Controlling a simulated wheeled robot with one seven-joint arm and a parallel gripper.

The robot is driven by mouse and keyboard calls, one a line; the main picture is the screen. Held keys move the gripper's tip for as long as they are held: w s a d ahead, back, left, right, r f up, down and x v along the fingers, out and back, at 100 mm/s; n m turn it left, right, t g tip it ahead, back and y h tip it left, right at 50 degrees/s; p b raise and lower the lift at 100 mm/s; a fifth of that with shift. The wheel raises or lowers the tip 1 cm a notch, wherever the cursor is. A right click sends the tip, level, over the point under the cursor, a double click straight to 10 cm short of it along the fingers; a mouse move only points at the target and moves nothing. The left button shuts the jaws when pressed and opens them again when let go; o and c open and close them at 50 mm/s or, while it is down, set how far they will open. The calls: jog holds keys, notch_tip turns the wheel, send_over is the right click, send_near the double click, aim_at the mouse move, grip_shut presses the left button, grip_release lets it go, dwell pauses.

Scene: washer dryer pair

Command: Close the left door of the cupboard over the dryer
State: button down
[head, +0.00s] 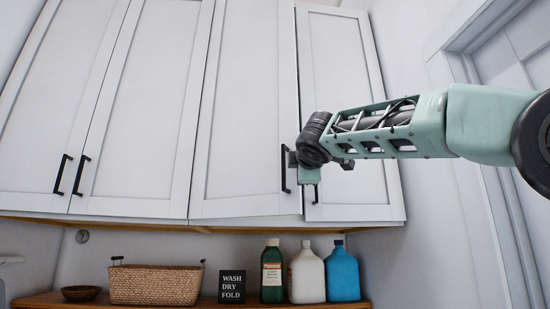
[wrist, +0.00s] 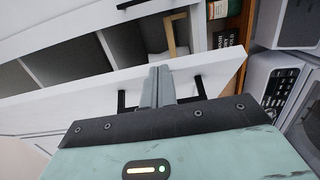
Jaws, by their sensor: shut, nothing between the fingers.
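The cupboard's left door (head: 250,120), a white panel in the right-hand pair, appears ajar in the head view. The wrist view shows a gap behind the door's edge (wrist: 215,68) and grey inside space beyond. Its black bar handle (head: 284,168) is upright near the door's lower right corner. My gripper (head: 292,160) is at this handle. In the wrist view, my shut, empty fingers (wrist: 160,86) reach the door between two black handle ends (wrist: 121,101); the handle's middle is hidden. I cannot tell whether they touch the door. The right door (head: 345,100) looks shut.
Another pair of shut doors (head: 100,110) is at the left. Below, a shelf (head: 190,300) holds a wicker basket (head: 155,285), a dark sign (head: 232,286) and several bottles. Machines with a control panel (wrist: 281,88) show at the wrist view's right.

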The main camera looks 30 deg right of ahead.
jog(key=shift+w+d+p, duration=2.1)
jog(key=shift+w+d, duration=1.05)
jog(key=shift+w, duration=0.15)
jog(key=shift+w+d+p, duration=2.1)
jog(key=shift+w+d, duration=1)
jog(key=shift+w, duration=0.2)
